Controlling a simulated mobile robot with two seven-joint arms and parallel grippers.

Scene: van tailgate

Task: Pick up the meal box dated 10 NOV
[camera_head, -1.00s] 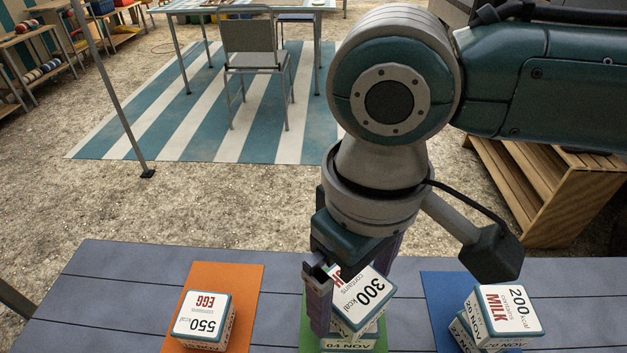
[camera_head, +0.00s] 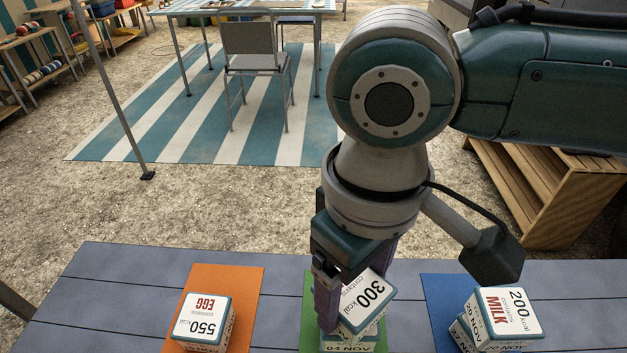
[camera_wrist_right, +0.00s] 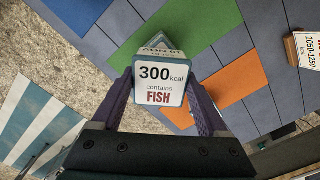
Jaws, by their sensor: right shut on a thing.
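My right gripper (camera_head: 352,300) is shut on this box, one finger on each side, as the right wrist view also shows (camera_wrist_right: 160,100). The box is turned askew to the one under it (camera_head: 350,347), whose side reads 04 NOV. My left gripper is not in view.
A 550 kcal EGG box (camera_head: 203,318) stands on the orange mat (camera_head: 235,285) at left. A 200 kcal MILK box (camera_head: 508,310) tops a stack on the blue mat (camera_head: 440,300) at right. A label reading 1050-1250 kcal (camera_wrist_right: 309,48) shows in the wrist view.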

